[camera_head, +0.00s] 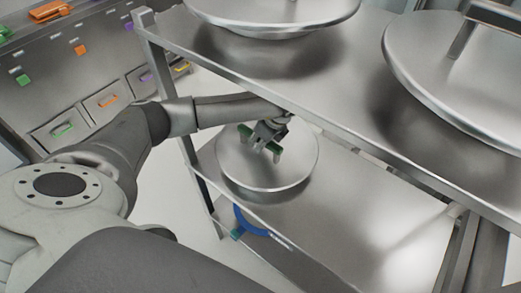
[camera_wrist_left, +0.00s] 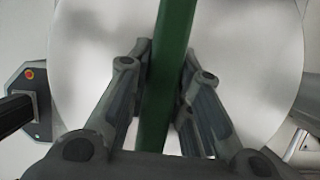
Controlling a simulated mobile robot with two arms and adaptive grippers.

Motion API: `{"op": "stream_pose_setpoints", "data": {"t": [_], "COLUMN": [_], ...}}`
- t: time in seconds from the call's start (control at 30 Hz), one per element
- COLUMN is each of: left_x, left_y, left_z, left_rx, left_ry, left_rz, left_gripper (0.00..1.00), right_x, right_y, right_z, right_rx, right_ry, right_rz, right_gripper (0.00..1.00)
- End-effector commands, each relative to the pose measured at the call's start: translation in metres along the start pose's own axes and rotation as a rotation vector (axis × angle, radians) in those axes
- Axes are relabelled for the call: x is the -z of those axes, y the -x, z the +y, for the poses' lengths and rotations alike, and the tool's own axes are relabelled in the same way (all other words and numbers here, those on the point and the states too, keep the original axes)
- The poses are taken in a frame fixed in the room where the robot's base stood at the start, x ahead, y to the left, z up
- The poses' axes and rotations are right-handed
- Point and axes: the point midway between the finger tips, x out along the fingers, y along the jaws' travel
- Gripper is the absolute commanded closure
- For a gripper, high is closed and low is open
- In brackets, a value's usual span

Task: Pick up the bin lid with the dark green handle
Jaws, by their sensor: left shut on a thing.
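The bin lid (camera_head: 240,170) is a round, shiny metal disc over the middle shelf of the rack. Its dark green handle (camera_wrist_left: 168,75) runs up the middle of the left wrist view, and a green end of it shows in the head view (camera_head: 245,130). My left gripper (camera_head: 268,145) reaches in under the top shelf and is shut on the handle, with a finger on each side of it (camera_wrist_left: 163,85). The lid surface (camera_wrist_left: 240,50) fills most of the wrist view behind the fingers. I cannot tell whether the lid touches the shelf. My right gripper is not in view.
The metal top shelf (camera_head: 255,85) lies just above my left forearm and carries two larger round lids, at the top (camera_head: 275,12) and at the right (camera_head: 430,75). The middle shelf (camera_head: 350,225) is bare to the right. A blue ring-shaped object (camera_head: 247,222) shows below it. Drawers (camera_head: 105,98) stand at the left.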

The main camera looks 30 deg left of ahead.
Motion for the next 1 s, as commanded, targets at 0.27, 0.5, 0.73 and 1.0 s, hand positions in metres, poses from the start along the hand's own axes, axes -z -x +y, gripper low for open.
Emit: {"op": "stream_pose_setpoints", "data": {"t": [0.27,0.5,0.73,1.0], "left_x": [0.0,-0.002,-0.003,-0.01], "left_y": [0.0,0.003,0.005,0.022], "left_z": [0.0,-0.002,-0.002,-0.003], "left_rx": [0.001,0.007,0.006,0.009], "left_ry": [0.0,0.004,0.003,0.004], "left_rz": [0.0,-0.001,0.0,0.0], "left_gripper": [1.0,1.0,1.0,1.0], "right_x": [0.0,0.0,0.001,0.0], "right_y": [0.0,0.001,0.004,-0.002], "right_z": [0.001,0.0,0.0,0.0], "right_rx": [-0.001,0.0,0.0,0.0], "right_ry": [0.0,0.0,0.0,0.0], "right_rz": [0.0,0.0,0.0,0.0], "right_gripper": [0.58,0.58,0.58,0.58]}}
